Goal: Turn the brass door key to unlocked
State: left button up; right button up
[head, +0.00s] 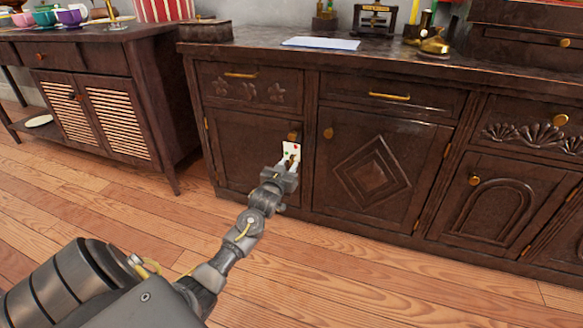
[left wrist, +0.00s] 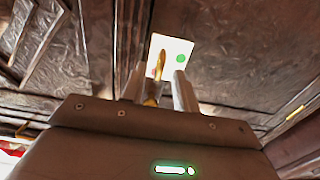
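The brass key (left wrist: 159,66) sits at a white plate (head: 291,147) on the front of the dark wooden cabinet; the plate also shows in the left wrist view (left wrist: 171,46). A green dot (left wrist: 180,58) is on the plate, to the right of the key in the left wrist view. In the head view the plate has small coloured marks. My left gripper (left wrist: 158,90) is at the plate with its two fingers apart, one on each side of the key; a gap shows to the right of the key. Whether a finger touches the key is unclear. My right gripper is out of view.
A round brass knob (head: 294,136) is just above the plate. The cabinet door (head: 370,172) with a diamond carving is to the right. A side cabinet (head: 95,105) with slatted doors stands at left. The wooden floor (head: 340,275) in front is clear.

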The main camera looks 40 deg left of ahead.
aim_at(290, 162)
pick_arm(q)
jog(key=shift+b+x, duration=0.7)
jog(key=shift+x, duration=1.1)
grip_shut()
